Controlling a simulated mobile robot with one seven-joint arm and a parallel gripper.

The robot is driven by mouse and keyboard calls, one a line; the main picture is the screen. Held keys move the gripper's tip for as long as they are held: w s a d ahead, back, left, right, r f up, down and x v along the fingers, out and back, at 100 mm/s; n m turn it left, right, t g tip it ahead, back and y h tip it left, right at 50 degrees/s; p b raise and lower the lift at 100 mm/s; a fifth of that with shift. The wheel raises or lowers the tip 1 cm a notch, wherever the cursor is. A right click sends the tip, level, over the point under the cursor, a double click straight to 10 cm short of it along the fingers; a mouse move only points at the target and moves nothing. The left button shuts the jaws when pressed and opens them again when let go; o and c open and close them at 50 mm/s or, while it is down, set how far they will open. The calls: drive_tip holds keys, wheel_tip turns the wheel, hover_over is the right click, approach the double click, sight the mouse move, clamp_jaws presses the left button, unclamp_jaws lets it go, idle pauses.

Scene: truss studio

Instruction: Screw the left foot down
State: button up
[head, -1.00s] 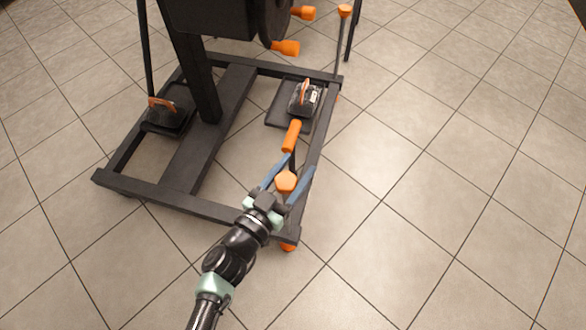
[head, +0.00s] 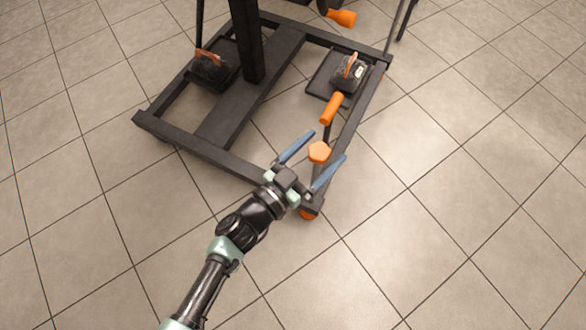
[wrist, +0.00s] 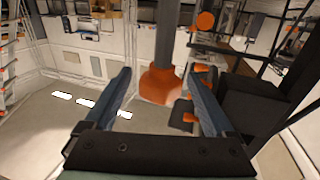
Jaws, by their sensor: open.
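An orange faceted knob (head: 319,152) sits near the front right corner of the dark frame (head: 185,147). An orange foot (head: 309,214) shows under that corner. My gripper (head: 328,145) is open, its two blue fingers apart on either side of the knob. In the wrist view an orange flared piece (wrist: 159,84) with a grey rod (wrist: 166,35) shows between the spread fingers, with gaps on both sides. I cannot tell if either finger touches it. The frame's corner is partly hidden by my gripper.
An orange handle (head: 331,109) stands just beyond the knob. Black pedals with orange straps stand at right (head: 349,73) and left (head: 210,66) inside the frame. A dark upright post (head: 247,40) rises from the middle beam. Tiled floor (head: 480,170) is clear on the right.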

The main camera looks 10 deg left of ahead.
drive_tip(key=p+v, duration=0.3)
drive_tip(key=v, duration=0.7)
drive_tip(key=shift+s+a, duration=0.1)
